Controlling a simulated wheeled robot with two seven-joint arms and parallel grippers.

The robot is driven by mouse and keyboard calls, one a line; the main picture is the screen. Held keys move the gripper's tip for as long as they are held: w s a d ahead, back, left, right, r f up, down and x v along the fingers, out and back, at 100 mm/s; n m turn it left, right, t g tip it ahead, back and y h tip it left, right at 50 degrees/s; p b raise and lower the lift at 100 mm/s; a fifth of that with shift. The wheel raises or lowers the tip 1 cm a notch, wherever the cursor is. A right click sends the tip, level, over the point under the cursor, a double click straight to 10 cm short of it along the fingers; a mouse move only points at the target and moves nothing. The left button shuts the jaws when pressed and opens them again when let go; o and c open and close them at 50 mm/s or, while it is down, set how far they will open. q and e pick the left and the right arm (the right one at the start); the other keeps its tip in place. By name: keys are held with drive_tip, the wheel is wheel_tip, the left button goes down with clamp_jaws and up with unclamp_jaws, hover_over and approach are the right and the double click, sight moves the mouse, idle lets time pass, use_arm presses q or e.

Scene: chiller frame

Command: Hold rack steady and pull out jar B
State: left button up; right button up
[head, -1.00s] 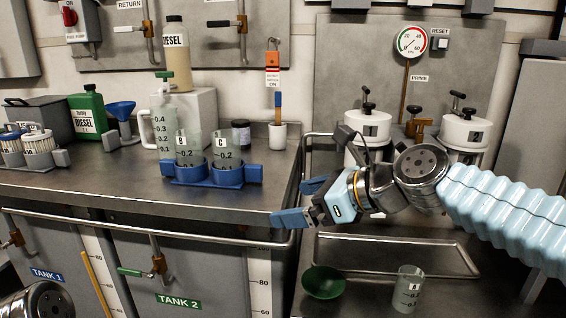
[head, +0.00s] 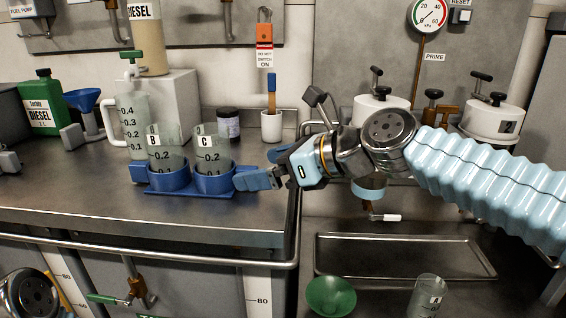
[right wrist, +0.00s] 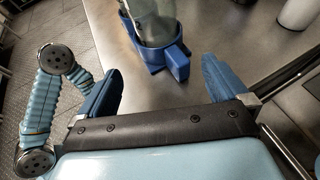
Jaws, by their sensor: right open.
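The blue rack (head: 190,192) stands on the steel bench and holds jar B (head: 164,140) on the left and jar C (head: 212,142) on the right, both clear and upright. My right gripper (head: 268,167) is open at the rack's right end; its near finger hides the rack's right handle in the head view. In the right wrist view, that handle (right wrist: 178,62) lies just beyond the open right gripper (right wrist: 163,84), roughly between its fingers and apart from them. My left gripper is out of view; only part of my left arm shows at lower left.
A white cup (head: 271,127) and a dark jar (head: 228,125) stand behind the rack. A steel rail (head: 150,249) runs along the bench's front. A green bowl (head: 330,297) and jar A (head: 427,295) are at lower right.

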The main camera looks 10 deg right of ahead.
sight(232, 173)
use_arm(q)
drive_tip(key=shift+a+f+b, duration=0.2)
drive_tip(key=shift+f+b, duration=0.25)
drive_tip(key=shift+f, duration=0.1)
use_arm(e)
drive_tip(key=x, duration=0.9)
drive_tip(key=shift+w+a+f, duration=0.1)
drive_tip(key=shift+a+f, duration=0.05)
drive_tip(key=shift+a, duration=0.15)
drive_tip(key=c, duration=0.9)
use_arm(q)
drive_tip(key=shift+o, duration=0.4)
